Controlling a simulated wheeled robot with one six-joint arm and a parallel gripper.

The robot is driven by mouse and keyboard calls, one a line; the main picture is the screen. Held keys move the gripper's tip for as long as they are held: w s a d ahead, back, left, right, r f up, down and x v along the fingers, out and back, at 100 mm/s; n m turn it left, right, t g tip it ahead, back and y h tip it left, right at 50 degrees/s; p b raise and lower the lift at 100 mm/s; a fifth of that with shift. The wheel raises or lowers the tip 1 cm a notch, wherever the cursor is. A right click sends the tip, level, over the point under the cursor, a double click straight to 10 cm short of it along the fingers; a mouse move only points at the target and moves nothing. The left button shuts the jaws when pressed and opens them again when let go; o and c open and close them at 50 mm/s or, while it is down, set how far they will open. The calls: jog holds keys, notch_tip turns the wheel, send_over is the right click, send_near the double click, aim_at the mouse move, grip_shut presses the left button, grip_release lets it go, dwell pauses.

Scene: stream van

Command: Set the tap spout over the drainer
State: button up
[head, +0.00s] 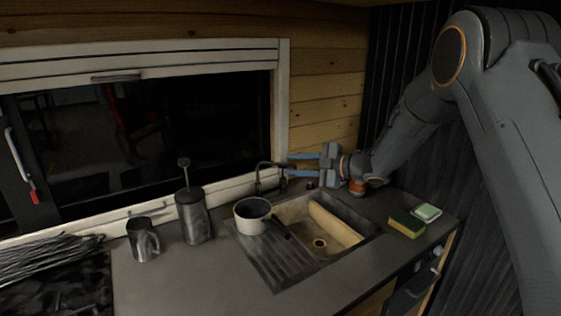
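The dark tap (258,178) stands behind the sink, with its thin arm reaching left and its outlet bending down behind the white pot. The ridged drainer (278,268) is the left part of the sink unit. The spout end shows near the drainer's back edge; exact depth is hard to tell. My gripper (289,165) comes from the right, its two blue fingers apart and pointing left, with tips close to the tap's upright. Whether they touch the tap cannot be told. Nothing shows held between them.
A white pot (252,222) stands on the drainer's back part, its dark handle toward the basin (336,244). A dark press (193,215) and a metal mug (143,240) stand left. A sponge (406,224) and a soap dish (427,212) lie right. The front counter is clear.

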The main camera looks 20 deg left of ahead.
aim_at(284, 164)
jog(key=shift+p+x, duration=1.05)
jog(key=shift+x, duration=2.05)
jog(key=shift+w, duration=0.15)
jog(key=shift+d, duration=0.1)
grip_shut()
